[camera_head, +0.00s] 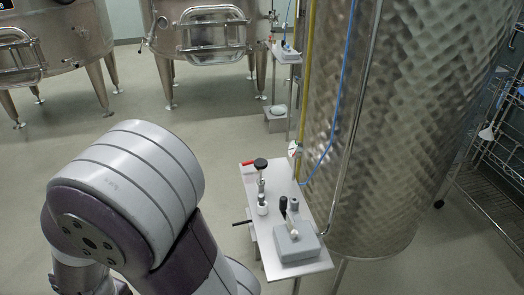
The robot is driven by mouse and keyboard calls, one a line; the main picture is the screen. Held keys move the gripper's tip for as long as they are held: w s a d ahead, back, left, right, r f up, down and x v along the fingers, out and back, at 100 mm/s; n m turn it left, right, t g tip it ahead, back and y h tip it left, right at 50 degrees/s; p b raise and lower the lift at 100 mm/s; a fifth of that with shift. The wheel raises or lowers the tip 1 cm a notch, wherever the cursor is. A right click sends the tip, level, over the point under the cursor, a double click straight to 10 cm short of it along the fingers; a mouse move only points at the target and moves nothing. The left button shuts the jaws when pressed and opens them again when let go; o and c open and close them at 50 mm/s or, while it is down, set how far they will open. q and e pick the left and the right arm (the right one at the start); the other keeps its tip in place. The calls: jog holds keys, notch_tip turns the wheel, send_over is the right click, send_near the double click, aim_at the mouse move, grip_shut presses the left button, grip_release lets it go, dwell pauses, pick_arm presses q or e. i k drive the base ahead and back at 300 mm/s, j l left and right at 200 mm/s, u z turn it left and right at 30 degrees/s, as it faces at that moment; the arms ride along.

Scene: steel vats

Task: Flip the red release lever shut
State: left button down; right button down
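A small red lever (248,163) sits at the far left corner of a light grey shelf panel (316,268) beside the large steel vat. It looks like a short red handle lying low, close to the panel's edge. Its exact angle is too small to tell. One of my arms, a thick white and purple link, fills the lower left of the view, left of the panel and apart from the lever. Neither of my grippers shows in the view.
The panel also holds a black-knobbed fitting (261,164), a grey box (296,242) and small black-topped parts. The large steel vat (410,110) stands directly right of it. Other vats (205,40) stand behind. A wire rack (490,190) is at right. Open floor lies behind the panel.

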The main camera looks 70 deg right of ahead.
aim_at(251, 162)
jog(key=i+l+z, duration=0.25)
jog(key=z, duration=0.25)
jog(key=i+l+z, duration=0.1)
jog(key=i+z, duration=0.85)
jog(key=i+j+z, duration=0.25)
jog(key=z, duration=0.25)
jog(key=i+l+z, duration=0.1)
jog(key=i+z, duration=0.7)
jog(key=i+j+z, duration=0.15)
jog(key=i+z, duration=0.3)
jog(key=k, duration=0.05)
